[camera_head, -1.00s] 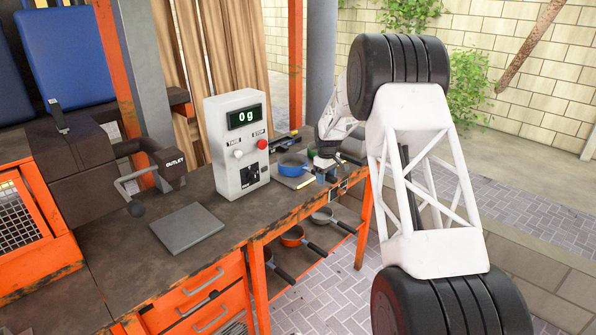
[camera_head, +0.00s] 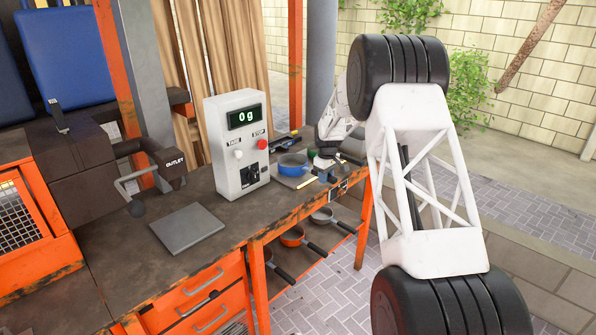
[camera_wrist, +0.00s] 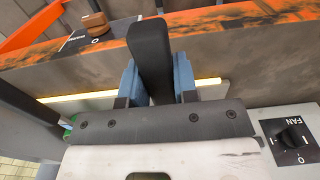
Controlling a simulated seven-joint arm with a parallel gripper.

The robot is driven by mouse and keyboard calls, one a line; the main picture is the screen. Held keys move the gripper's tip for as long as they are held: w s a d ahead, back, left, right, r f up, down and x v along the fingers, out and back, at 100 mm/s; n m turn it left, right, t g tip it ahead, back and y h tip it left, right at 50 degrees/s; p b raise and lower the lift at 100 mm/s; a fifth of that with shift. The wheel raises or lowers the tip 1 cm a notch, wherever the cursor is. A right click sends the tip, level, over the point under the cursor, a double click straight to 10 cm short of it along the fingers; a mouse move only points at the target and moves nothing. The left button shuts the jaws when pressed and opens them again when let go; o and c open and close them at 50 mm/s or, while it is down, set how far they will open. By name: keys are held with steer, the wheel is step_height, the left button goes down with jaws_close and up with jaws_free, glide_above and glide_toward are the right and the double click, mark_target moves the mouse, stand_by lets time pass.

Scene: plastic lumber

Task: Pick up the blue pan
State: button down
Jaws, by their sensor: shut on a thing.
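The blue pan (camera_head: 293,164) is at the right end of the workbench, above a flat plate, just right of the control box. The head view does not clearly show whether it touches the plate. In the wrist view its dark handle (camera_wrist: 150,55) stands between the blue fingertips of my gripper (camera_wrist: 157,82). My gripper is shut on the handle. The pan's bowl is hidden in the wrist view. In the head view my gripper (camera_head: 324,166) is small, at the right of the pan.
A white control box (camera_head: 238,145) reading 0g stands left of the pan. A grey plate (camera_head: 187,228) lies on the bench (camera_head: 240,213) nearer me. Other pans, including an orange one (camera_head: 292,237), sit on the shelf below. A yellow strip (camera_wrist: 90,96) lies beside the handle.

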steer(key=shift+r, duration=0.1)
steer(key=shift+r, duration=0.8)
steer(key=shift+s+r, duration=0.25)
steer(key=shift+r, duration=0.25)
steer(key=shift+s+r, duration=0.25)
steer(key=shift+r, duration=0.2)
steer(key=s+r, duration=0.1)
steer(key=s, duration=1.4)
steer(key=shift+d+r, duration=0.15)
steer(key=shift+d, duration=0.25)
